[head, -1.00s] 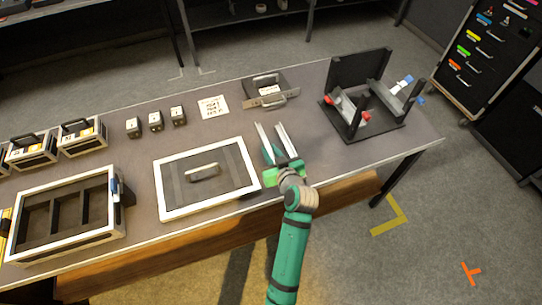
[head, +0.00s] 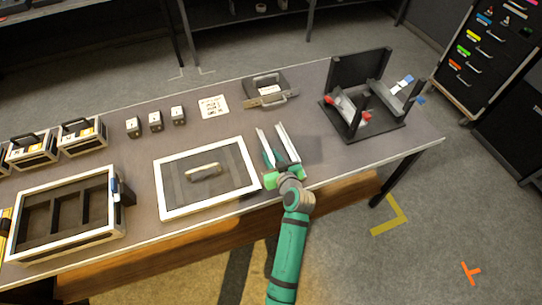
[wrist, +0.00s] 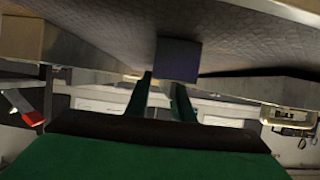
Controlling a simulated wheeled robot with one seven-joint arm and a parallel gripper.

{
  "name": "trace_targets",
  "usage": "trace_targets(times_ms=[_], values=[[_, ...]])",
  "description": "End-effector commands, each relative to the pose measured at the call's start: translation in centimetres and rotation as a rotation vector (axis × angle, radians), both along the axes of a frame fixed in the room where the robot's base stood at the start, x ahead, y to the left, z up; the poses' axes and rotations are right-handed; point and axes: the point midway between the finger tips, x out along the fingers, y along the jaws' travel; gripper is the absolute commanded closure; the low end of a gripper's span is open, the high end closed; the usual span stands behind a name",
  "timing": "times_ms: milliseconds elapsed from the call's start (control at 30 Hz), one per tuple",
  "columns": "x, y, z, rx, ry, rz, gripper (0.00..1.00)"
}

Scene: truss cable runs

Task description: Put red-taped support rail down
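The red-taped support rail (head: 348,110) sits in the dark fixture (head: 395,130) at the right end of the table. It is a pale, short rail with red at its end, and fixture posts partly hide it. Red on a pale piece (wrist: 32,117) also shows at the left of the wrist view. My gripper (head: 272,127) is left of the fixture, over the table's front part, clear of the rail. Its two long fingers are apart with no rail seen between them. In the wrist view the fingers (wrist: 162,80) are green, with a dark blue block (wrist: 178,60) beyond; I cannot tell what it is.
A second rail with blue ends (head: 404,82) is in the fixture's right side. A white-framed panel (head: 158,185) lies left of my gripper. A grey case (head: 268,88) with a handle stands behind. A divided crate (head: 118,235) and small blocks (head: 155,122) are further left.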

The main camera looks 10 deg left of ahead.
Motion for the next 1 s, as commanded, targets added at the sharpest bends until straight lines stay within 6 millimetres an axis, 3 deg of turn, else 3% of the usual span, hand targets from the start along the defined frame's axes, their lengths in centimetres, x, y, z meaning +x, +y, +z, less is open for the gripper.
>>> trace_targets(times_ms=[467, 1000], values=[[-0.3, -0.2, 0.5, 0.000, 0.001, 0.000, 0.63], [-7.7, -4.9, 4.1, 0.000, 0.000, 0.002, 0.63]])
